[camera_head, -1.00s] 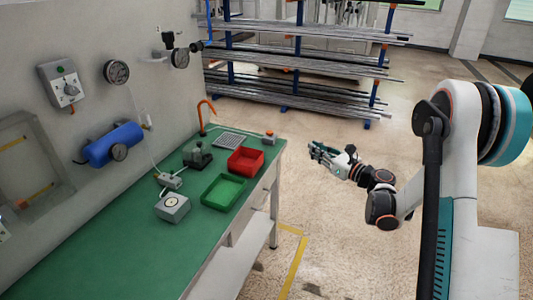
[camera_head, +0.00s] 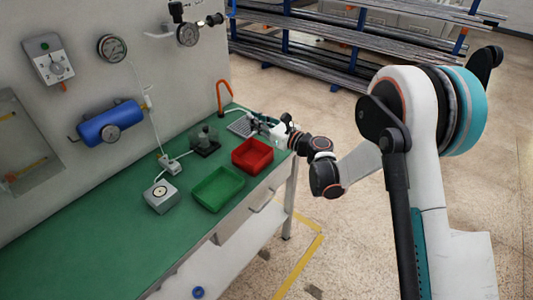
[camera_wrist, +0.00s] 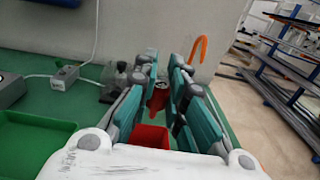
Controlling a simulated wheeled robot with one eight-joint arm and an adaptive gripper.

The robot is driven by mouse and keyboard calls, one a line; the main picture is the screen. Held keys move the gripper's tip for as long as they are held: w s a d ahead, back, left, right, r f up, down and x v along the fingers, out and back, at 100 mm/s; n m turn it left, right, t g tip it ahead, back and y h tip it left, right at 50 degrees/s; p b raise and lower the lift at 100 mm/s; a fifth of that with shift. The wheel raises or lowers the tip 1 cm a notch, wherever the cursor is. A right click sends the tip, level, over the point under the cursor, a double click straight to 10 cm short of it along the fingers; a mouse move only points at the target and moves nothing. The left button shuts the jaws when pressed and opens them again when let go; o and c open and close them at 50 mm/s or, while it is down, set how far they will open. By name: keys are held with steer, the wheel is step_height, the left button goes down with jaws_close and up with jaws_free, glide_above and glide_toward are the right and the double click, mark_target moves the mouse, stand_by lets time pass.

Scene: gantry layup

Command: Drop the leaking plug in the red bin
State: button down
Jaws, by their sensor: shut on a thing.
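My gripper (camera_head: 258,124) is over the right end of the green bench, just behind the red bin. In the wrist view its two teal fingers (camera_wrist: 165,88) are closed around a small plug (camera_wrist: 159,98), with red and dark grey parts showing between the fingertips. The plug's far side is hidden by the fingers. The red bin (camera_head: 262,164) is an open box near the bench's front right edge. Part of it shows between and below the fingers in the wrist view (camera_wrist: 150,137). In the head view the plug cannot be made out.
A green tray (camera_head: 232,192) stands left of the red bin. A grey grid plate (camera_head: 240,126) lies by my gripper. Wall gauges are at left.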

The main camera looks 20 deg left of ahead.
step_height(320, 180, down, 6)
steer(key=b, duration=0.2)
steer(key=shift+a, duration=0.15)
stand_by(0.4)
steer(key=c, duration=1.5)
jaws_free()
steer(key=shift+o, duration=0.2)
steer(key=v, duration=1.2)
